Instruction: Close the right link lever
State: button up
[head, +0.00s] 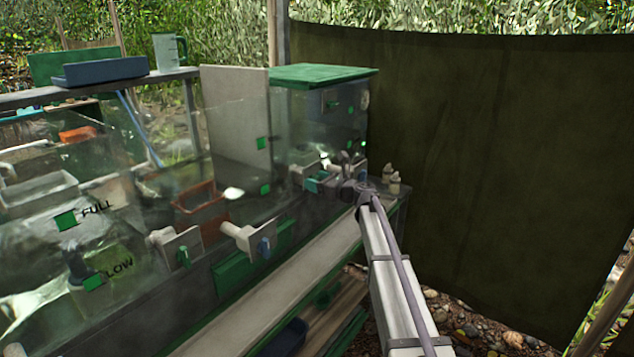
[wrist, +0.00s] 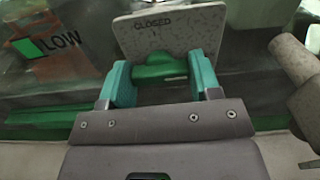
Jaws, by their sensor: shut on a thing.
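In the wrist view, my gripper (wrist: 162,76) has its two teal finger pads on either side of a green lever handle (wrist: 158,70) and is shut on it. The handle lies across between the pads, just below a pale speckled plate (wrist: 185,35) marked CLOSED. The lever's pivot is hidden, and I cannot read its exact angle. In the head view, my gripper (head: 318,182) is at the right end of the tank front, below the glass box with a green lid (head: 320,72). The held lever is not clear there.
A LOW sign (wrist: 58,40) is at the left in the wrist view, and a grey pipe (wrist: 296,60) stands close on the right. In the head view, two valves (head: 180,250) (head: 250,240) jut from the tank front. A dark tarp (head: 480,150) hangs on the right.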

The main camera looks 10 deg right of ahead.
jog(key=shift+n, duration=8.8)
jog(key=o, duration=0.9)
jog(key=v, duration=1.1)
